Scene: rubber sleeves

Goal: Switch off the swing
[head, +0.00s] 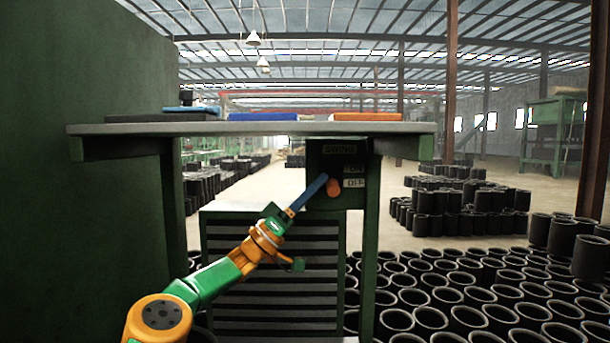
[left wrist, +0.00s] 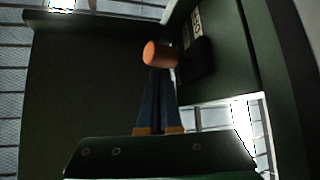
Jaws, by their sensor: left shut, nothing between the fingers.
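A dark green switch box (head: 325,160) labelled "SWING" hangs under the right part of the tabletop, with two white labels on its face. An orange knob (head: 333,188) sticks out of the box's face beside the lower label. My left gripper (head: 322,180) is shut and empty, its blue fingers reaching up to the box just left of the knob. In the left wrist view the orange knob (left wrist: 160,54) is right at the tips of the shut fingers (left wrist: 160,75); I cannot tell whether they touch. The right gripper is not in view.
The tabletop (head: 250,128) overhangs the box and carries flat blue and orange items. A slatted cabinet (head: 270,270) stands below, behind my left arm. A green table leg (head: 371,240) is right of the box. Many black rubber sleeves (head: 470,285) cover the floor at right.

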